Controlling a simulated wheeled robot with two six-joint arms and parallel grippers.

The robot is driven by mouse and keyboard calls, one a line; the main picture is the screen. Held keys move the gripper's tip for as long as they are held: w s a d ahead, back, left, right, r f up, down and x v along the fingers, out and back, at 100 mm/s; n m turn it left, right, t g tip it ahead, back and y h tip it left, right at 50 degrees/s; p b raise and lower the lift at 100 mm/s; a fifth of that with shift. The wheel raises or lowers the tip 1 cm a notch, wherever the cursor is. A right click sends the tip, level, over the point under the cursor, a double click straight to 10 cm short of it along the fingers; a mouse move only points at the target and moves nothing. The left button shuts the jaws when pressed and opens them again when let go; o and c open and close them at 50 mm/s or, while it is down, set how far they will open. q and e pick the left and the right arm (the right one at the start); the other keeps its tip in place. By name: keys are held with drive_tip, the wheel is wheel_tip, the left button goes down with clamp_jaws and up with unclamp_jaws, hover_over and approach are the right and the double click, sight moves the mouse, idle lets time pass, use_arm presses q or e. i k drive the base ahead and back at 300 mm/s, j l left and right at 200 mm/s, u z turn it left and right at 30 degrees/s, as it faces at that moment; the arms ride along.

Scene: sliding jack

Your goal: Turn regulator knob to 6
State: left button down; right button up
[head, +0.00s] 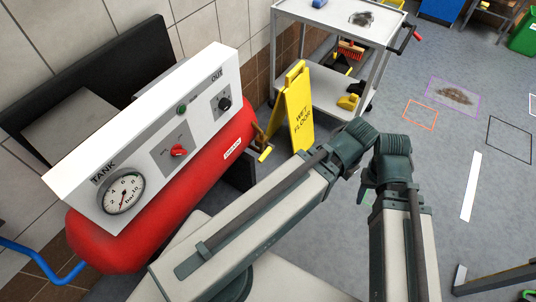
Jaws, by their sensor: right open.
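The compressor panel (80,172) is white and tilted, above a red tank (110,250) at the left. A black round knob (224,103) sits on a grey square near the word OUT. A red knob (179,151) sits on a larger grey plate at the panel's middle. No label says which is the regulator, and the numbers are too small to read. The TANK gauge (122,192) is at the panel's near end. My right arm is folded across the lower middle, apart from both knobs. My right gripper is open, its fingertips hard to make out. I see no left gripper.
A yellow wet floor sign (298,112) stands past the tank's far end. Behind it is a grey trolley (335,20) with a lower shelf of items. A blue hose (35,262) is at the lower left. The floor (455,150) at right is mostly clear.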

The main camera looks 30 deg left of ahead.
sight(224, 104)
drive_tip(key=u, duration=2)
